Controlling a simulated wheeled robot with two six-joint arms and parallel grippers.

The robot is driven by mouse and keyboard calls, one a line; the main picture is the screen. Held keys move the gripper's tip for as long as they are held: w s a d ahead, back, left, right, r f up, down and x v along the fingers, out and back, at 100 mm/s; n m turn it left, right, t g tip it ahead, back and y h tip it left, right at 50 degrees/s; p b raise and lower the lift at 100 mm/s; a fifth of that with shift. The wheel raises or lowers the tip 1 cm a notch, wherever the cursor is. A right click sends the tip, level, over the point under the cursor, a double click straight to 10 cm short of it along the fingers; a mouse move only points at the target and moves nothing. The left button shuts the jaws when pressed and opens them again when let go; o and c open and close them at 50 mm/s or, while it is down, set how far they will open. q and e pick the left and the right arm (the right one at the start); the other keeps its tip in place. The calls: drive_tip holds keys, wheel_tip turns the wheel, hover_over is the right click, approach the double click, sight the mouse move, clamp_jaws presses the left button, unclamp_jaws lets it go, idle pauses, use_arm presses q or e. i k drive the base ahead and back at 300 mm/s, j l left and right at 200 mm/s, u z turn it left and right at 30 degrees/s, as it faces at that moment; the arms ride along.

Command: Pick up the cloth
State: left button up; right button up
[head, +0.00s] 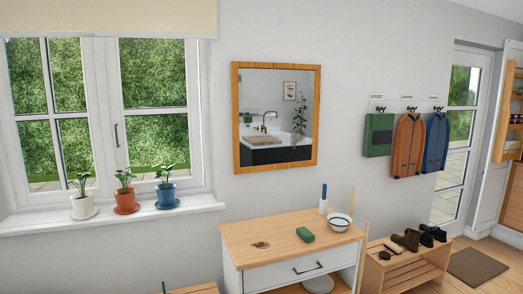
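A small green block-shaped item (305,234) lies on the wooden top of a white cabinet (240,232). It may be the folded cloth, but it is too small to tell it from a sponge. A brown patch (260,245) lies on the same top, to the left of the green item. Neither of my grippers is in the head view.
A blue-and-white bowl (340,222) and a white-and-blue upright item (323,200) stand on the cabinet. Its drawer (300,272) is shut. Potted plants (125,200) line the windowsill. A shoe bench (400,268) stands right, with coats (408,145) above. A mirror (236,120) hangs behind.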

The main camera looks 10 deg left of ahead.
sight(308, 236)
drive_tip(key=i+l+u, duration=0.25)
drive_tip(key=i, duration=0.3)
drive_tip(key=i+l+u, duration=0.2)
drive_tip(key=i+l, duration=0.15)
drive_tip(key=i, duration=0.2)
drive_tip(key=i+l+u, duration=0.25)
drive_tip(key=i+l, duration=0.15)
drive_tip(key=i, duration=0.15)
